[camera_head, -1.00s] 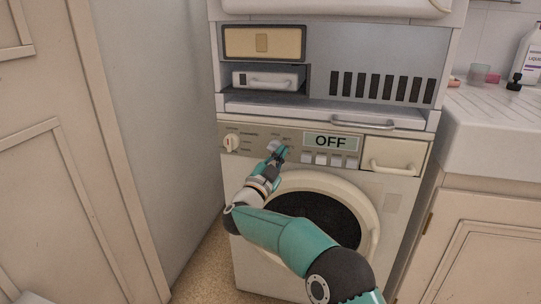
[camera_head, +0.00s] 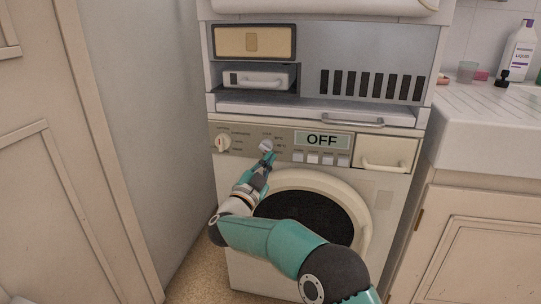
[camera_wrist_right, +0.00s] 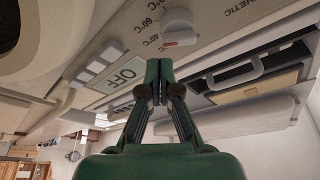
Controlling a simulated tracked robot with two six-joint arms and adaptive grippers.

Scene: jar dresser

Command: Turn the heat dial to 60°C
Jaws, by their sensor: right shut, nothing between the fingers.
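The heat dial (camera_head: 266,146) is a small pale knob on the washing machine's control panel, left of the display (camera_head: 322,140) reading OFF. In the right wrist view the dial (camera_wrist_right: 178,28) has temperature labels beside it and a small red mark; I cannot tell which label it points to. My right gripper (camera_head: 268,157) is shut and empty, with its fingertips just below the dial. In the right wrist view the closed fingertips (camera_wrist_right: 159,65) are close to the dial, with a small gap showing. My left gripper is not in view.
A second, larger dial (camera_head: 223,142) is at the panel's left. Several buttons (camera_head: 313,158) sit under the display, and a drawer with a handle (camera_head: 385,163) is at the right. The round door (camera_head: 305,215) is below. A grey side wall (camera_head: 160,120) stands to the left.

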